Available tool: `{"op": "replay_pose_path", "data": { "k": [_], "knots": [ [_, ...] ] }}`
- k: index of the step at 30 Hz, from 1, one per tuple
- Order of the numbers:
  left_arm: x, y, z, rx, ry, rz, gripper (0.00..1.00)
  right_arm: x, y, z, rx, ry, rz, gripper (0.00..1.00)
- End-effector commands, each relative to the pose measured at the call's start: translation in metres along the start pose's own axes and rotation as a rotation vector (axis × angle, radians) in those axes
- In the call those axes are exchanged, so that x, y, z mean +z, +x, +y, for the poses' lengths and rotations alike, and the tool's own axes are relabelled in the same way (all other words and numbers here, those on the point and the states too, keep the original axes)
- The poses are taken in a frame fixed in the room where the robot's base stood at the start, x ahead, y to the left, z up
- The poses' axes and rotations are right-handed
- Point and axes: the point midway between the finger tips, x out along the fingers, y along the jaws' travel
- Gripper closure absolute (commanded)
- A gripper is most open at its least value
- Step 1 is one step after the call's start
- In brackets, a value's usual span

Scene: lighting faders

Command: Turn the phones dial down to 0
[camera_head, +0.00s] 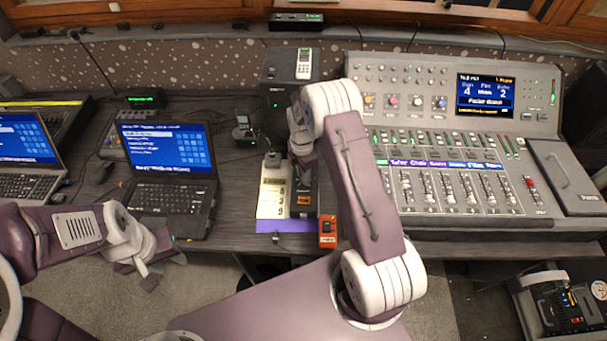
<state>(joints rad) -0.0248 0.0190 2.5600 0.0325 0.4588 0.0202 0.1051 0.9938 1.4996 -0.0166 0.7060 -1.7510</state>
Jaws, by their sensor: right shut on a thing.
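My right gripper (302,150) points down over a narrow dark box (304,200) with an orange label, left of the mixing console. It is shut on a small knob at the far end of that box, which I take to be the phones dial. The fingers hide the dial, so its mark and setting cannot be read. My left gripper (150,268) hangs in front of the desk's front edge, below the middle laptop, away from the dial. Its fingers are too small and jumbled to tell open from shut.
A pale box (271,200) with numbers stands just left of the dark box. An orange device (327,231) sits at the desk edge. The mixing console (450,215) fills the right, a black speaker (276,75) stands behind, and an open laptop (170,200) is at left.

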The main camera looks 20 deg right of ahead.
Motion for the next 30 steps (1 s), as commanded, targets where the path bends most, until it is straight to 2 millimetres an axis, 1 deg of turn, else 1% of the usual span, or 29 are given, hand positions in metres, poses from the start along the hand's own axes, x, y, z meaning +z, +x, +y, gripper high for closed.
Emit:
{"op": "replay_pose_path", "data": {
  "k": [7, 8, 9, 10, 18, 20, 23, 27, 30],
  "knots": [
    [0.000, 0.000, 0.000, 0.000, 0.000, 0.000, 0.64, 0.001, -0.002, 0.002, 0.006, -0.002, -0.002, 1.00],
    [0.000, 0.000, 0.000, 0.000, 0.000, 0.000, 0.64, 0.001, -0.002, 0.002, 0.006, -0.002, -0.002, 0.74],
    [0.000, 0.000, 0.000, 0.000, 0.000, 0.000, 0.64, 0.001, -0.002, 0.002, 0.005, -0.002, -0.002, 0.63],
    [0.000, 0.000, 0.000, 0.000, 0.000, 0.000, 0.64, 0.001, -0.002, 0.002, 0.005, -0.001, -0.002, 0.55],
    [0.000, 0.000, 0.000, 0.000, 0.000, 0.000, 0.64, 0.000, -0.001, 0.001, 0.002, 0.000, -0.001, 0.55],
    [0.000, 0.000, 0.000, 0.000, 0.000, 0.000, 0.64, 0.000, -0.003, 0.001, 0.003, 0.000, -0.001, 0.55],
    [0.000, 0.002, 0.000, 0.000, 0.000, 0.000, 0.64, 0.001, -0.017, 0.002, 0.006, 0.000, -0.002, 0.55],
    [0.001, 0.005, 0.000, 0.000, 0.000, 0.000, 0.64, 0.001, -0.049, 0.002, 0.008, 0.000, -0.002, 0.55],
    [0.001, 0.006, 0.000, 0.000, 0.000, 0.000, 0.64, 0.001, -0.070, 0.002, 0.007, 0.000, -0.002, 0.55]
  ]
}}
